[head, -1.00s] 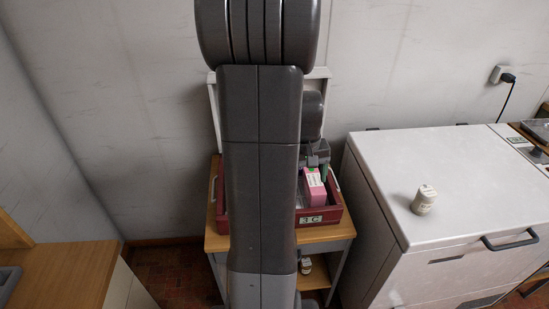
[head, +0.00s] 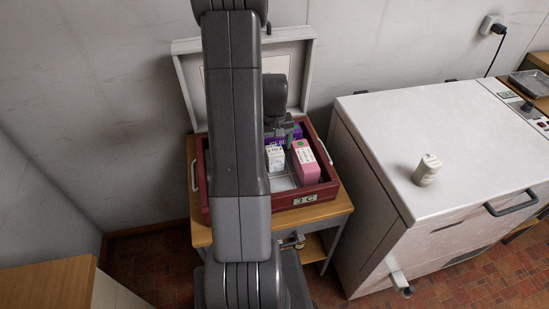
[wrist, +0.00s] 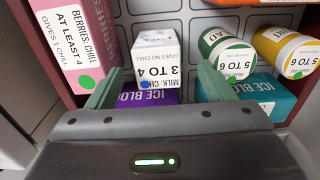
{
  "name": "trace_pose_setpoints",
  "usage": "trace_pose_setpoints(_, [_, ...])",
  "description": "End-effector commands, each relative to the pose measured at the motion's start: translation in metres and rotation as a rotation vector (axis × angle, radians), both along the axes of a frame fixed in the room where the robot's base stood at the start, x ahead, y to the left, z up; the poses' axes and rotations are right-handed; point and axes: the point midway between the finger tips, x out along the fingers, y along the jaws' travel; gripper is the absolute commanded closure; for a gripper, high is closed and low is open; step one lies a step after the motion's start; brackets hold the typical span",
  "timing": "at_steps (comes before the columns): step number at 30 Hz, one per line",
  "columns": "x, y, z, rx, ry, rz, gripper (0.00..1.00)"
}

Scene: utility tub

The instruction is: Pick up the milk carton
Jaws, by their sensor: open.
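The milk carton (wrist: 158,58) is a small white box with "3 TO 4" and "MILK" on its label. It stands in the dark red crate (head: 309,200), and its white top also shows in the head view (head: 275,158). My gripper (wrist: 159,74) is open above the crate, with its green fingers to either side of the carton in the wrist picture. Neither finger visibly touches it, and I cannot tell how far below the tips it is. In the head view my gripper (head: 284,133) is partly hidden by my arm.
A pink berries carton (wrist: 77,40) stands left of the milk in the wrist view. Purple (wrist: 150,97) and teal (wrist: 269,93) ice blocks lie near the fingers. A white chest (head: 430,150) stands beside the crate's table.

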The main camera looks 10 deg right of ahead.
Motion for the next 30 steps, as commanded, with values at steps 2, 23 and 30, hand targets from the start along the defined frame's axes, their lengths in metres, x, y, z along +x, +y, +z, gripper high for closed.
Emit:
trace_pose_setpoints(2, [0.000, 0.000, -0.004, 0.000, 0.000, 0.000, 0.25])
trace_pose_setpoints(23, [0.004, -0.003, -0.057, 0.000, -0.001, 0.000, 0.25])
trace_pose_setpoints(30, [0.004, -0.003, -0.057, 0.000, -0.001, 0.000, 0.44])
